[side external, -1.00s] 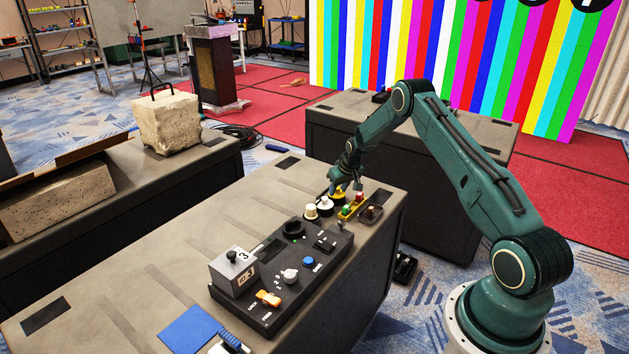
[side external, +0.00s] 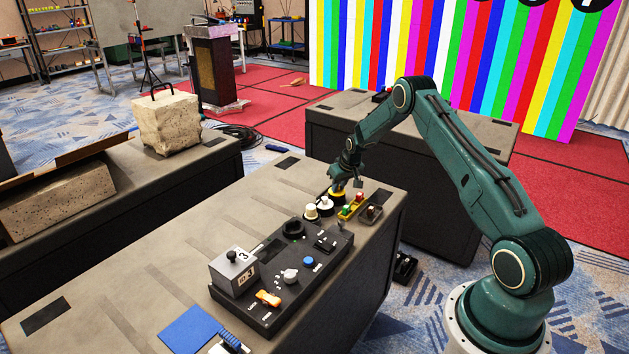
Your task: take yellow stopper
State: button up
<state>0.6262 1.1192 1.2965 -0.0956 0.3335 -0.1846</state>
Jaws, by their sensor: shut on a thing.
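The yellow stopper (side external: 338,196) is at the far end of the bench, beside two paler stoppers. My gripper (side external: 338,188) is right over it, pointing down, and is shut on its upper part. The jaws are small in this view and partly hide the stopper's top. I cannot tell whether the stopper's base touches the bench.
A white stopper (side external: 325,205) and a cream stopper (side external: 311,212) stand close by on the left. A yellow tray (side external: 351,206) with small coloured pieces is close on the right. The black control panel (side external: 285,275) lies nearer the camera.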

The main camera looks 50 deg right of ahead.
aim_at(339, 192)
jog(key=shift+r, duration=2.15)
jog(key=shift+r, duration=0.1)
